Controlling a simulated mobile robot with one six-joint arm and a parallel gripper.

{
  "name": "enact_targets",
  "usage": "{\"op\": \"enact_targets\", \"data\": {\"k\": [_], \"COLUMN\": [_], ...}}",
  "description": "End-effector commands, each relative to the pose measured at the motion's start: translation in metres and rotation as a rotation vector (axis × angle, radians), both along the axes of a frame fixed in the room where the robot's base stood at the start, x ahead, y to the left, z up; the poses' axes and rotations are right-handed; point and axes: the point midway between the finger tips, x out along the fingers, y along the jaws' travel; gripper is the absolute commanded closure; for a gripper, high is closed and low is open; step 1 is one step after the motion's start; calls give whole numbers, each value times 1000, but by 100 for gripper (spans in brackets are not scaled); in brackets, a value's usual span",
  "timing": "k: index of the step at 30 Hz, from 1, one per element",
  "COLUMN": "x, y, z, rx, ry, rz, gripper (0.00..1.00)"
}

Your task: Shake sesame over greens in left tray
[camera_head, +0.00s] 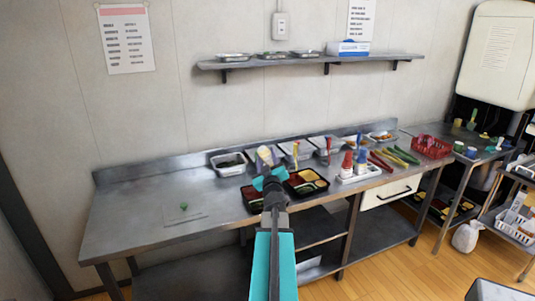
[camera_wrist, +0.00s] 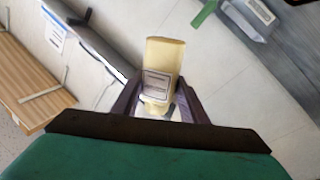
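My gripper (camera_head: 268,176) is above the two black trays at the middle of the counter. In the wrist view, the gripper's fingers (camera_wrist: 158,105) are closed on both sides of a cream shaker (camera_wrist: 163,58) with a pale label. The shaker (camera_head: 265,154) shows just beyond the gripper in the head view, slightly tilted. The left tray (camera_head: 246,204) is partly hidden behind my gripper and arm; some dark green shows in it, but its contents are hard to tell. The right tray (camera_head: 322,189) holds red, yellow and green food.
Metal food pans (camera_head: 228,170) line the back of the counter. A red bottle (camera_head: 347,165) and other bottles stand in a white tray right of the bento trays. A red basket (camera_head: 432,148) is farther right. A small green piece (camera_head: 183,207) lies on the left. The left counter is mostly clear.

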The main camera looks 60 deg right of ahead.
Motion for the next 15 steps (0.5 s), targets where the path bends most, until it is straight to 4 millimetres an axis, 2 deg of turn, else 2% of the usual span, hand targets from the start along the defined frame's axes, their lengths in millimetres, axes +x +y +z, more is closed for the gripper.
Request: {"op": "enact_targets", "data": {"k": [1,15], "x": [0,0], "y": [0,0], "z": [5,8], "rx": [20,186], "ry": [-14,-136], "rz": [1,0], "gripper": [65,65]}}
